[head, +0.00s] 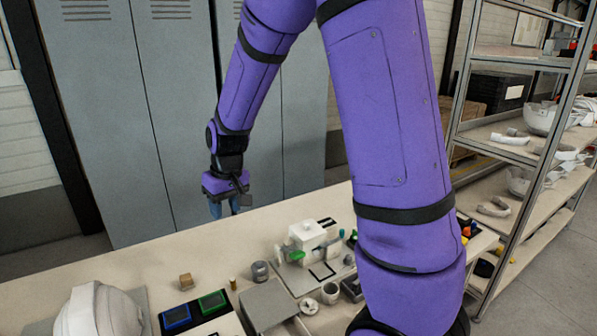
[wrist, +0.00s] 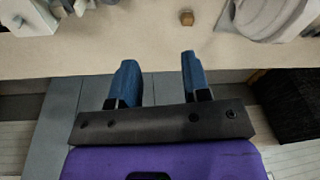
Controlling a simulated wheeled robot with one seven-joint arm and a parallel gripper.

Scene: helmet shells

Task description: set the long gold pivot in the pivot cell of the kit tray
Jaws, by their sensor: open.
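The small gold pivot (head: 233,283) stands upright on the table, between a wooden block and a grey cylinder. It also appears near the top of the wrist view (wrist: 187,18). My gripper (head: 228,208) hangs above the back edge of the table, behind the pivot and apart from it. In the wrist view its two blue fingers (wrist: 159,62) are spread with nothing between them. A dark tray-like piece with a blue and a green square (head: 195,314) lies at the front; I cannot tell whether it is the kit tray. No pivot cell can be made out.
The wooden block (head: 186,281) and a white helmet shell (head: 98,312) are to the left. A grey cylinder (head: 260,271), a grey box (head: 268,304) and a white fixture (head: 307,238) are to the right. The back strip of the table (head: 150,258) is clear. Lockers stand behind.

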